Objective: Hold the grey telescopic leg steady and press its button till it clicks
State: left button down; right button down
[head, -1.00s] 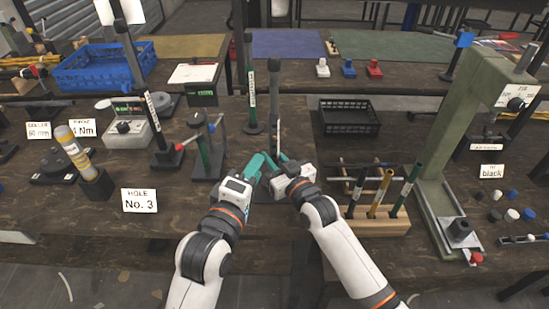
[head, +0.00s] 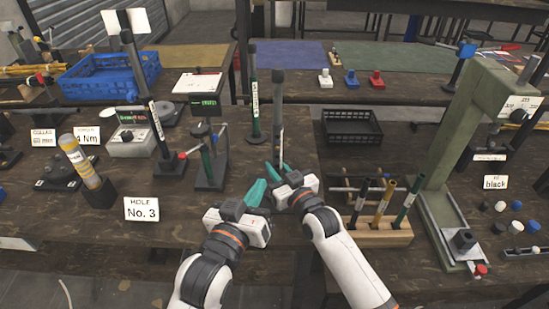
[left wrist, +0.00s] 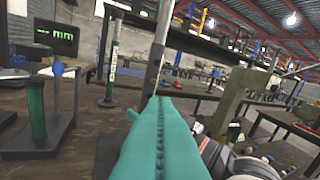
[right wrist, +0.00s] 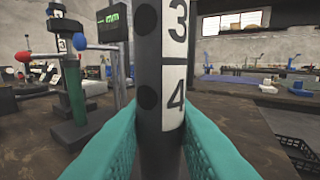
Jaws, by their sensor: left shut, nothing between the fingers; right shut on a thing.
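The grey telescopic leg (head: 278,110) stands upright near the middle of the bench, with a dark cap on top. My right gripper (head: 281,170) is shut around its lower part. In the right wrist view the grey tube (right wrist: 150,60) is between the teal fingers, with a white strip numbered 3 and 4 and two dark round spots on its side; I cannot tell whether either is the button. My left gripper (head: 262,187) is shut and empty, in front of the leg and apart from it. The left wrist view shows its closed fingers (left wrist: 160,105) pointing towards the leg (left wrist: 157,50).
A wooden rack (head: 375,232) with several tubes is to the right. A black crate (head: 350,127) lies behind it.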

pick_arm(q)
jog(key=s+m, duration=0.1)
jog(key=m, duration=0.6)
jog(key=s+m, duration=0.1)
jog(key=m, duration=0.6)
jog(key=s+m+h, duration=0.1)
jog(key=m, duration=0.6)
jog(key=shift+s+d+f, duration=0.1)
jog(key=shift+d+f, duration=0.1)
jog(key=shift+d, duration=0.15)
send_near(277, 148)
jog(key=w+d, duration=0.4)
jog(key=shift+w+a+f, duration=0.1)
jog(key=shift+w+a, duration=0.15)
jog(key=shift+w, duration=0.55)
